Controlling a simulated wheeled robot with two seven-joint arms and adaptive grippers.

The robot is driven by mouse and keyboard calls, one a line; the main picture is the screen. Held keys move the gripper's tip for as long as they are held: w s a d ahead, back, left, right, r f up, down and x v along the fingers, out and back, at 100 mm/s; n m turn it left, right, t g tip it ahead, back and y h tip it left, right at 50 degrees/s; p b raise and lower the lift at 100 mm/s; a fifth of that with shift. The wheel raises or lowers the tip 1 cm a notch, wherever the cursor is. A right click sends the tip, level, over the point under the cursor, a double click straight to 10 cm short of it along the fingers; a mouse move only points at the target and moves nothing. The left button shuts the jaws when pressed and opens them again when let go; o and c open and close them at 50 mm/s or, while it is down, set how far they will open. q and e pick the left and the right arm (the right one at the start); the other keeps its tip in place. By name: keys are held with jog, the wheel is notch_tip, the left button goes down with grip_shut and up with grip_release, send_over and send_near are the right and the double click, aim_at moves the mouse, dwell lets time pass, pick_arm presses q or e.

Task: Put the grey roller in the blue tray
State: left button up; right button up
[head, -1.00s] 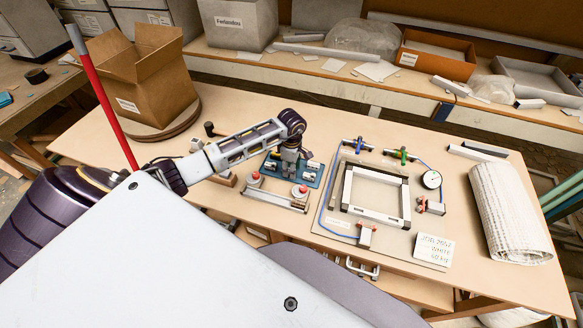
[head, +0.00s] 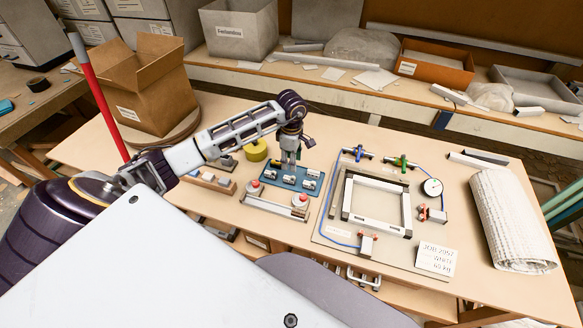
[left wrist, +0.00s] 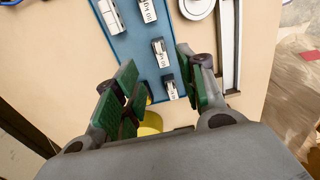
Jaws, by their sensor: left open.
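The blue tray (head: 268,181) lies on the bench near the middle in the head view. Several short pale grey-white labelled pieces (head: 289,179) lie in it; I cannot tell for sure which one is the grey roller. My left gripper (head: 290,160) hangs above the far part of the tray, pointing down. In the left wrist view its green-padded fingers (left wrist: 157,82) are spread apart with nothing held between them. The tray (left wrist: 135,48) shows beyond them, with a small labelled piece (left wrist: 160,52) in sight between the fingers. My right gripper is out of view.
A yellow round piece (head: 255,150) stands behind the tray. To the right are a frame fixture (head: 378,222), a dial gauge (head: 432,187) and a rolled white cloth (head: 510,220). A cardboard box (head: 146,85) stands back left.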

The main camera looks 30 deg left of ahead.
pick_arm(q)
jog(key=shift+r, duration=1.4)
jog(key=shift+s+a, duration=0.1)
jog(key=shift+a, duration=0.05)
